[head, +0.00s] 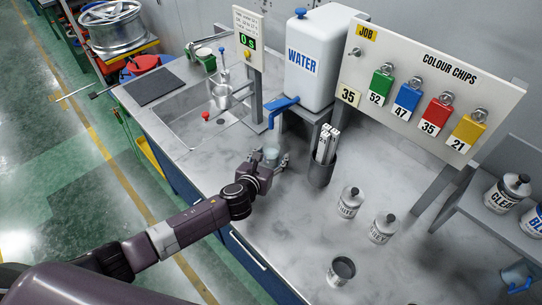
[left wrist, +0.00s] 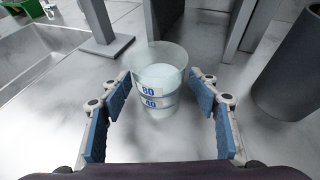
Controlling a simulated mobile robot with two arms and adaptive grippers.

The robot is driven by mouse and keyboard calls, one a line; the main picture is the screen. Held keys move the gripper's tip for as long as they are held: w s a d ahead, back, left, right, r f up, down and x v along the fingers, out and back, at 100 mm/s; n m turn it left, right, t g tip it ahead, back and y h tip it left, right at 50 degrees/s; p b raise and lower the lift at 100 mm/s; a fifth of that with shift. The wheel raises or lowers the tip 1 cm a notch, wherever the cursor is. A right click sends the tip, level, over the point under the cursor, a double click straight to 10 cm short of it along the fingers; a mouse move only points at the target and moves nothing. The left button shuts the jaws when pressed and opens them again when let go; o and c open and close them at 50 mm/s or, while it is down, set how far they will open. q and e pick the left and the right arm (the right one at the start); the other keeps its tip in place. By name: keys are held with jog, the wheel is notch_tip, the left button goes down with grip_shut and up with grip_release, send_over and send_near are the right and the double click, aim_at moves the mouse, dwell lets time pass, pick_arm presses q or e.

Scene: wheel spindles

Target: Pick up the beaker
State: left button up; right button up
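The clear beaker (left wrist: 158,82) stands upright on the grey worktop, with 80 and 40 marks and pale contents. In the head view the beaker (head: 271,152) is small, just beyond my left gripper (head: 267,161). In the left wrist view my left gripper (left wrist: 165,90) is open. Its blue-padded fingers are to the left and right of the beaker, with visible gaps at its lower sides. The beaker's base is visible between the fingers. My right gripper is in neither view.
A dark cylindrical holder (head: 321,171) with strips stands right of the beaker. The white water tank (head: 314,75) with a blue tap is behind it. A sink (head: 205,115) lies to the left.

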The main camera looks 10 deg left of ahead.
aim_at(273, 146)
pick_arm(q)
jog(key=c, duration=1.3)
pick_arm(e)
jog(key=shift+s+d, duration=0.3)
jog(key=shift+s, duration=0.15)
